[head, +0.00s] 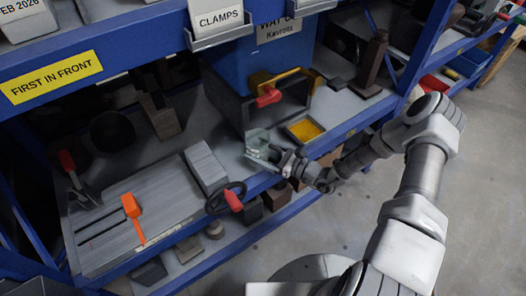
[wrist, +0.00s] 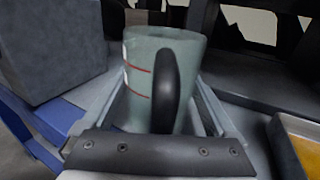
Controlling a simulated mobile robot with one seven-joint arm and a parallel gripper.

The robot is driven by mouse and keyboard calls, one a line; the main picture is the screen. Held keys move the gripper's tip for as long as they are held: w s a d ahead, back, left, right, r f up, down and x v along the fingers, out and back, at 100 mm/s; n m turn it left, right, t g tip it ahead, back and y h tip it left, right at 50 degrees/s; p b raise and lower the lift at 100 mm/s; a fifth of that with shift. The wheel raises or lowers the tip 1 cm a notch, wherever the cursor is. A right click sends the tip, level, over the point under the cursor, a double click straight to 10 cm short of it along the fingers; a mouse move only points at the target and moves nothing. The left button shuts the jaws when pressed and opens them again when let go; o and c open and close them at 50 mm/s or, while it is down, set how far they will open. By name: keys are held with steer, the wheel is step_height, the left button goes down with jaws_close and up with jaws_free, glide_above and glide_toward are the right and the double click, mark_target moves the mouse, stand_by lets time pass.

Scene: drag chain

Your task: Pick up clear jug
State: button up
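The clear jug (wrist: 150,65) stands upright in the middle of the wrist view, greenish and see-through, with red marks on its side and a black handle (wrist: 168,90) facing my camera. In the head view the jug (head: 257,138) is small, near the shelf's front edge. My gripper (wrist: 162,100) has one finger on each side of the jug, spread wide, with the handle towards the palm. In the head view my gripper (head: 266,153) is at the jug and overlaps it. Whether the fingers touch the jug is unclear, and its base is hidden.
A grey block (head: 206,167) and a black handwheel with a red handle (head: 228,199) lie left of the jug. A yellow-lined tray (head: 305,130) is at its right. A blue box (head: 258,65) stands behind. The shelf's blue front beam (head: 330,135) runs beneath my arm.

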steer(key=c, duration=0.5)
